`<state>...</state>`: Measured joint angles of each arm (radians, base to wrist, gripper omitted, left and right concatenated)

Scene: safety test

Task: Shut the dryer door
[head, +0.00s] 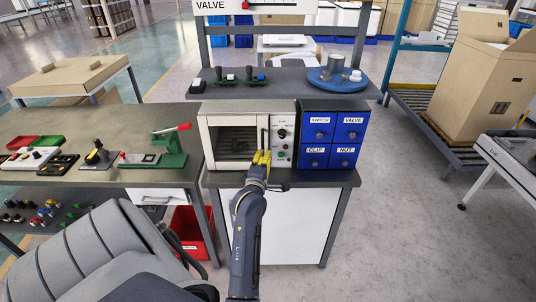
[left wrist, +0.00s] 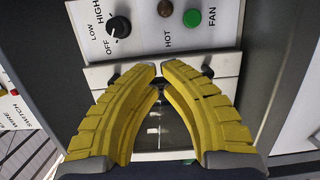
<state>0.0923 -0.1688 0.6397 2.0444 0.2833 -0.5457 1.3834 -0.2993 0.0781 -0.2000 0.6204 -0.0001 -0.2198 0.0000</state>
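The dryer (head: 281,116) is a cream box on the workbench, with a dark window in its door (head: 235,136) and a control strip on its right. The door looks flush or nearly flush with the front; I cannot tell if it is fully closed. My left gripper (head: 261,155) has yellow fingers and is in front of the door's handle side. In the left wrist view, its fingertips (left wrist: 160,72) meet or nearly meet, with nothing seen between them. They are close to the door's handle edge below the control strip (left wrist: 160,25); contact is unclear. My right gripper is not in view.
A blue drawer cabinet (head: 334,135) stands right of the dryer. A shelf (head: 300,78) above holds small switches and a blue round plate (head: 338,80). A green press (head: 168,150) is on the left bench. A red bin (head: 194,232) sits below.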

